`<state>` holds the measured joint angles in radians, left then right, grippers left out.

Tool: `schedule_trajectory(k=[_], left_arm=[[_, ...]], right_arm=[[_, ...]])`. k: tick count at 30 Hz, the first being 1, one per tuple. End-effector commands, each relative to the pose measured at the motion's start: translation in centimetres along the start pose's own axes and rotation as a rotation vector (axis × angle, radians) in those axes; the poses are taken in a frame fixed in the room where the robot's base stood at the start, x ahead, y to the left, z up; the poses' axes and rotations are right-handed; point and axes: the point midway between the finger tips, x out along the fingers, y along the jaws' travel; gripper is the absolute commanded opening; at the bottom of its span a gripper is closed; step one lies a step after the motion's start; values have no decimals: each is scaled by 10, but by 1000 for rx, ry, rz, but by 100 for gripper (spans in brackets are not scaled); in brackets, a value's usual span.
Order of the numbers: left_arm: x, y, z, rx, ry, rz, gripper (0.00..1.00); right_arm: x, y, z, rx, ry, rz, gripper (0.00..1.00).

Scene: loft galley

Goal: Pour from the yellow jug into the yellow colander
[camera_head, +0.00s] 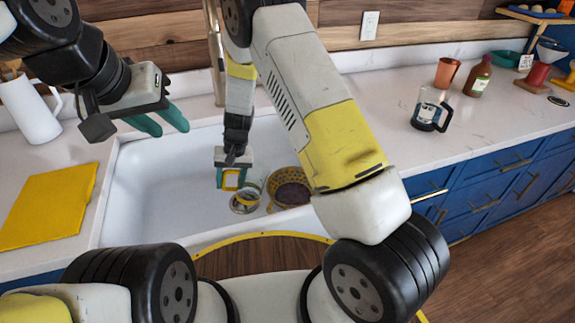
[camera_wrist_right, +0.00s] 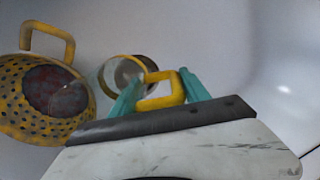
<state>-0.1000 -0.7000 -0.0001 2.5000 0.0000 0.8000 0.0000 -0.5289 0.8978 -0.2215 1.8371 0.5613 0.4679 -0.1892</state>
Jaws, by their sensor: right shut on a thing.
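My right gripper (camera_head: 231,178) is down in the white sink, shut on the handle of the yellow jug (camera_head: 249,193). In the right wrist view the teal fingers (camera_wrist_right: 156,92) close on its yellow handle (camera_wrist_right: 163,103); the jug's yellow rim (camera_wrist_right: 107,66) shows just beyond. The yellow colander (camera_head: 273,181) is in the sink right of the jug, partly hidden by my right arm. In the wrist view the perforated colander (camera_wrist_right: 14,105) is on the left, with a dark reddish round patch inside. My left gripper (camera_head: 160,123) is open and empty above the sink's left rear edge.
The sink (camera_head: 150,190) is clear on its left. A yellow mat (camera_head: 48,205) and white pitcher (camera_head: 30,108) are on the left counter. A glass mug (camera_head: 428,110), copper cup (camera_head: 447,73) and brown bottle (camera_head: 478,77) stand on the right counter. A faucet (camera_head: 215,55) rises behind the sink.

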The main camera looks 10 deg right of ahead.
Motion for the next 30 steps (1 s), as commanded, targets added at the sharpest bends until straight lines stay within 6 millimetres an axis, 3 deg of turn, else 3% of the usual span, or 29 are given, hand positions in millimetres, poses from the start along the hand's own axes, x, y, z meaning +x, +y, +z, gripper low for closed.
schedule_trajectory(k=[4,15,30], left_arm=[[0,0,0,0,0,0,36],[0,0,0,0,0,0,36],[0,0,0,0,0,0,36]], right_arm=[[19,-4,0,-7,0,83,0],[23,-9,0,-3,-2,223,0],[23,-10,0,0,-1,248,0]])
